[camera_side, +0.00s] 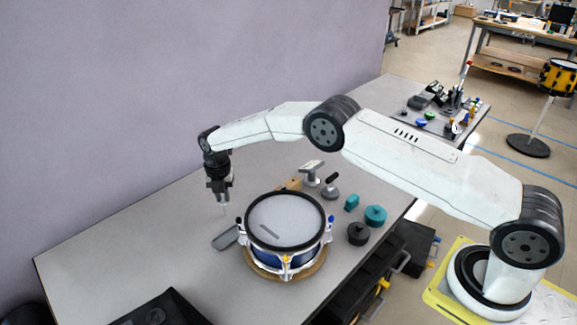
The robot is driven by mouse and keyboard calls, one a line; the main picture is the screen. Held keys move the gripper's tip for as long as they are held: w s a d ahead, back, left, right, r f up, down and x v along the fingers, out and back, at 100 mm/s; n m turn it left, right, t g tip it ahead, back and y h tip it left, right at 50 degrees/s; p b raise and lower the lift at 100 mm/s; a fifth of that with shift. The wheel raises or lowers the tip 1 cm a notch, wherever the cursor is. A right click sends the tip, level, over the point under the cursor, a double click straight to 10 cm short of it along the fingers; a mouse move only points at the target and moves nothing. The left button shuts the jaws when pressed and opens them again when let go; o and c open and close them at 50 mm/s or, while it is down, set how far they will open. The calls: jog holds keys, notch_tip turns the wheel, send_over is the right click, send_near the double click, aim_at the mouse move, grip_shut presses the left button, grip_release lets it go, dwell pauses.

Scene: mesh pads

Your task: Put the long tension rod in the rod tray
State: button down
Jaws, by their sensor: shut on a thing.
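My gripper (224,198) points down over the table, left of the drum and a little above and behind the small grey tray. It is shut on a thin, pale rod (225,210), likely the long tension rod, of which only a short piece shows below the fingers. It is too small to judge its full length or tilt. The rod tray (222,240) is a shallow dark-grey tray lying on the table at the drum's left side. I cannot make out anything lying in it.
A blue snare drum (285,222) with a black hoop stands on a round wooden base just right of the tray. Teal and black round parts (375,215) and a grey tool stand (312,172) lie to its right and behind. Bare table (130,240) extends left.

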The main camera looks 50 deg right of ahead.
jog(key=shift+f, duration=4.7)
jog(key=shift+f, duration=0.15)
jog(key=c, duration=0.6)
grip_release()
jog(key=shift+r, duration=0.2)
jog(key=shift+r, duration=5.95)
